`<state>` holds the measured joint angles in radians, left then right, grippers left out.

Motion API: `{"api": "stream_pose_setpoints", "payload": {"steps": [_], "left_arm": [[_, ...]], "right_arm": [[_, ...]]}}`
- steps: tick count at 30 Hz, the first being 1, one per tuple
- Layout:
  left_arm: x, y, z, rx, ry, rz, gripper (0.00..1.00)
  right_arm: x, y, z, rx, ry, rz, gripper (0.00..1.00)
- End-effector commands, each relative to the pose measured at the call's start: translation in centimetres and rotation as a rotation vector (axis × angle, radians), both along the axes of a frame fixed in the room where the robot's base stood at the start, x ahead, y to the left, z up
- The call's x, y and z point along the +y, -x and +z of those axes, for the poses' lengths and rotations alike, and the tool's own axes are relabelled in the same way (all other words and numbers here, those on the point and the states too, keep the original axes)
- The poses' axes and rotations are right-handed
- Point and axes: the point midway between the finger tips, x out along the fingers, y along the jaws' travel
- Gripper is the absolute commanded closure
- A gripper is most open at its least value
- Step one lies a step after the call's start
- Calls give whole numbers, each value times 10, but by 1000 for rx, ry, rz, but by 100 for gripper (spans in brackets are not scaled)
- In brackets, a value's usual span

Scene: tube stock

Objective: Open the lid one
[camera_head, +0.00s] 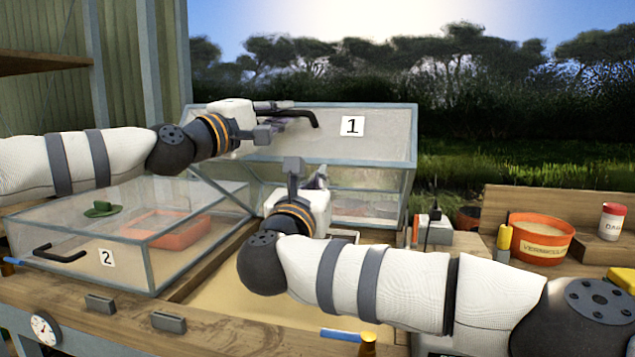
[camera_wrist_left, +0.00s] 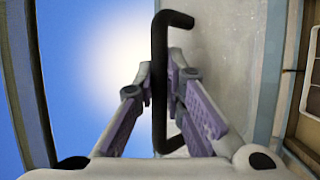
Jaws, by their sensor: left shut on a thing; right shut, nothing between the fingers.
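Lid one (camera_head: 385,148) is a clear, grey-framed panel with a "1" label, raised and tilted up over its glass box at the back middle. Its black bent handle (camera_head: 306,114) is at the lid's upper left. My left gripper (camera_head: 284,106) is shut on this handle; in the left wrist view the dark bar (camera_wrist_left: 160,60) runs between the purple fingers (camera_wrist_left: 160,90). My right gripper (camera_head: 322,178) is shut and empty in front of the box, below the lid. My right arm hides part of the box.
An orange bucket (camera_head: 541,238) and a red-capped jar (camera_head: 611,220) stand at right. A blue-handled tool (camera_head: 345,335) lies at the front edge.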

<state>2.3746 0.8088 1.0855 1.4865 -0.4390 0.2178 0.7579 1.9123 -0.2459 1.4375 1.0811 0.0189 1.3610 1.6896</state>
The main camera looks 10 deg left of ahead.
Motion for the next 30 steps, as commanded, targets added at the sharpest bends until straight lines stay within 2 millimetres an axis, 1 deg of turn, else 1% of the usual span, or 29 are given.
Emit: {"api": "stream_pose_setpoints", "payload": {"steps": [6, 9, 15, 16, 17, 18, 30], "left_arm": [[-1, 0, -2, 4, -2, -3, 100], [-2, 0, -4, 9, -4, -6, 100], [-2, 0, -8, 16, -7, -7, 100], [-2, -1, -9, 16, -7, -7, 84], [-2, -1, -9, 17, -7, -7, 77], [-2, -1, -9, 17, -7, -7, 68], [0, -1, -6, 10, -3, -2, 68]], "right_arm": [[-2, -14, 25, 45, -3, -3, 100], [-3, -16, 29, 50, -3, -4, 100], [-5, -17, 30, 46, -4, -7, 100], [-5, -17, 30, 46, -4, -8, 100], [-5, -17, 30, 46, -4, -8, 100], [-5, -17, 30, 47, -4, -8, 100], [-3, -17, 24, 59, -4, -6, 100]]}}
